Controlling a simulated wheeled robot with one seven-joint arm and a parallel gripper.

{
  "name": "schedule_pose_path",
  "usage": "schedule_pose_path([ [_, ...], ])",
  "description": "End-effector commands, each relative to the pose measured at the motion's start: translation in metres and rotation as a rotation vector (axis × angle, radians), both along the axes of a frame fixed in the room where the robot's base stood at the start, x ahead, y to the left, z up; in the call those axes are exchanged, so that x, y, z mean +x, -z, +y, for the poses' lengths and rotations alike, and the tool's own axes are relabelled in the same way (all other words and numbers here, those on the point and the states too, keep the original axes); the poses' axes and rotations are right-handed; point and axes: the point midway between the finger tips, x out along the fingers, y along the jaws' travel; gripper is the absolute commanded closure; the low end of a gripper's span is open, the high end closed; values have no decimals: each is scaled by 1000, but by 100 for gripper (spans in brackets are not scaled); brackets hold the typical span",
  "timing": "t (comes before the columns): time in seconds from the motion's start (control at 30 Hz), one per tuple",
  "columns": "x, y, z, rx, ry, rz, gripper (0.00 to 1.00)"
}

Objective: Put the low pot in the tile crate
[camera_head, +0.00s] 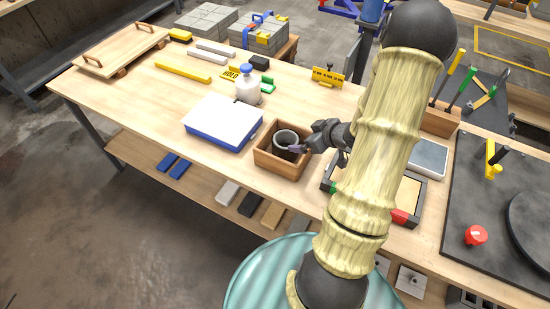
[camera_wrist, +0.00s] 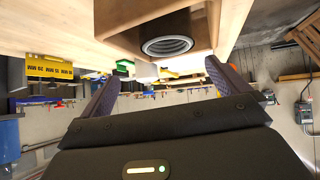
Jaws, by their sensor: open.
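The low pot (camera_head: 287,139), grey and round with a dark inside, stands about upright inside the small brown wooden tile crate (camera_head: 276,164) near the front edge of the bench. Its ringed opening also shows in the wrist view (camera_wrist: 168,47), with the crate wall (camera_wrist: 130,18) around it. My gripper (camera_head: 304,147) is just right of the pot at the crate's right side, its fingers open and apart. In the wrist view nothing is between the fingers (camera_wrist: 163,84). The pot's lower part is hidden by the crate walls.
A white and blue slab (camera_head: 222,122) lies just left of the crate. A white bottle with a blue cap (camera_head: 247,85) stands behind it. A framed tray (camera_head: 408,200) is to the right, partly behind my arm. The bench's front left is clear.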

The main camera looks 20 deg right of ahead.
Motion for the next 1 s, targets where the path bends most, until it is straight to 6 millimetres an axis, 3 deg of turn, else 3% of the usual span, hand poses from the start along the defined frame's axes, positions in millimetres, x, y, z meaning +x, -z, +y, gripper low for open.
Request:
schedule_pose_path([
  [0.1, 8, -21, 20, -103, 70, 101, 0],
  [0.27, -1, -48, 51, -177, 192, 232, 0],
  [0.47, -41, -80, 107, -173, 323, 392, 0],
  [0.6, -81, -97, 156, -115, 372, 513, 0],
  [0.7, -105, -104, 182, -71, 387, 580, 0],
  [0.8, -117, -106, 189, -45, 402, 618, 0],
  [1.0, -119, -106, 190, -41, 405, 627, 0],
])
